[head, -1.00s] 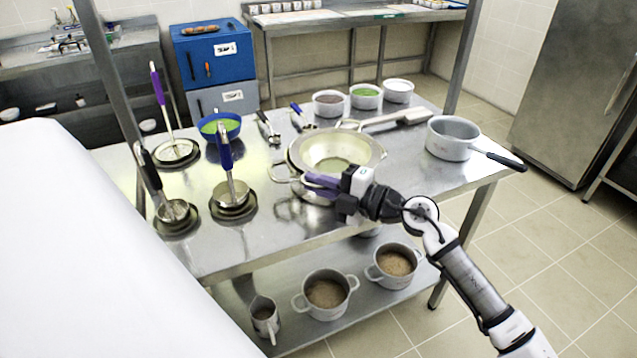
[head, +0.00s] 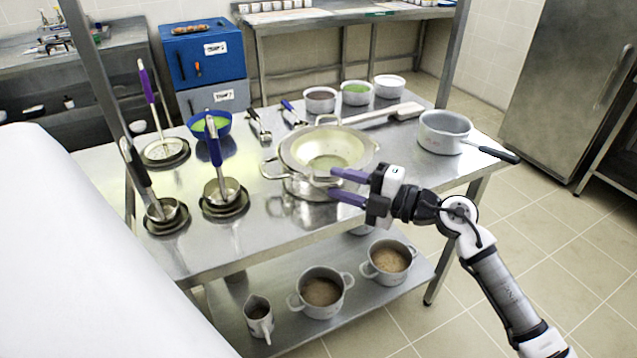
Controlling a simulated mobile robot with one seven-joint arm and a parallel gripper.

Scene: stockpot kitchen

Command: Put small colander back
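A wide metal bowl with a pale inside, which looks like the small colander (head: 300,150), sits at the middle of the steel table. It rests on top of a metal pot (head: 300,187) and looks about level. It has loop handles at its rim; its holes are too small to make out. My gripper (head: 332,182) is at the near right side of the bowl and pot. Its two purple fingers are spread apart with nothing visible between them. The upper finger overlaps the bowl's near edge in the picture; I cannot tell whether it touches.
A saucepan (head: 442,134) with a dark handle stands at the table's right. Ladles in round holders (head: 165,152) and a blue bowl (head: 222,120) stand left. Small pots (head: 357,96) line the back. Pots (head: 322,292) sit on the lower shelf. The front tabletop is clear.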

